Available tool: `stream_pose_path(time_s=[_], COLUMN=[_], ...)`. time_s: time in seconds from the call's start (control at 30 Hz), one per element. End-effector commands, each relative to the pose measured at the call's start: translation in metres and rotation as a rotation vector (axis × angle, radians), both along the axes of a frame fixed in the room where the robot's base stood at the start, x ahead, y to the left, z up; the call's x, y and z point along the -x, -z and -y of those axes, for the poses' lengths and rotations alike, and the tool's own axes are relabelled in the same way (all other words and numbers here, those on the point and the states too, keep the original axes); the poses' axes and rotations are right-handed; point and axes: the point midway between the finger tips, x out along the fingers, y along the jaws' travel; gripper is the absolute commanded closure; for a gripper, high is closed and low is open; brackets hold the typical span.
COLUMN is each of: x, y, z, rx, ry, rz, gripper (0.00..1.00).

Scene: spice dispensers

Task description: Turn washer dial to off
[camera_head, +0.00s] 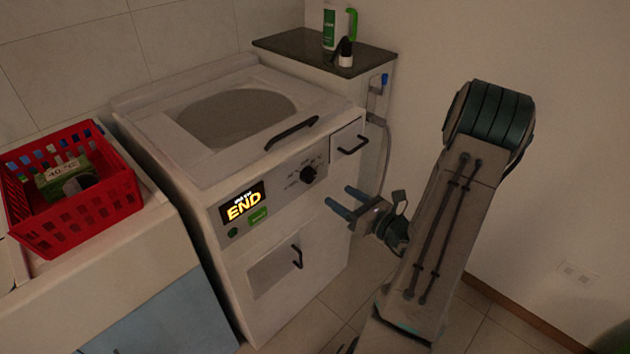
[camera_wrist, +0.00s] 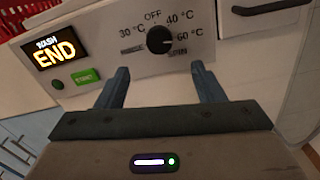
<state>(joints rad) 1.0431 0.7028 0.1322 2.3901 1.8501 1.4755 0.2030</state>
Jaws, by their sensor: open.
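The washer (camera_head: 185,160) is a white top-lidded machine. Its black round dial (camera_head: 308,174) sits on the front panel, right of the lit display reading END (camera_head: 244,204). In the wrist view the dial (camera_wrist: 160,40) has OFF printed above it, 30 °C to the left, 40 °C and 60 °C to the right and SPIN at lower right. I cannot tell which mark its pointer faces. My gripper (camera_head: 340,198) is open and empty, in front of the panel, below and right of the dial. In the wrist view its two blue fingers (camera_wrist: 160,69) point towards the dial, apart from it.
A green start button (camera_wrist: 87,76) is below the display. Black handles are on the lid (camera_head: 291,132), drawer (camera_head: 353,145) and lower door (camera_head: 297,257). A red basket (camera_head: 75,228) stands left. A dark-topped cabinet (camera_head: 290,44) with bottles is behind. Free floor lies in front.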

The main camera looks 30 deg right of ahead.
Motion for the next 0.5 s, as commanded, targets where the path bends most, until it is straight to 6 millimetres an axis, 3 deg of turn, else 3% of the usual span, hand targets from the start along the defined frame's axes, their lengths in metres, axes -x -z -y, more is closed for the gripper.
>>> stream_pose_path(time_s=[0.3, 0.5], x=[-0.064, -0.089], y=[0.000, 0.000], z=[-0.025, -0.033], rx=[0.001, 0.001], ry=[-0.005, -0.003], rz=[0.001, 0.000], gripper=[0.38, 0.38])
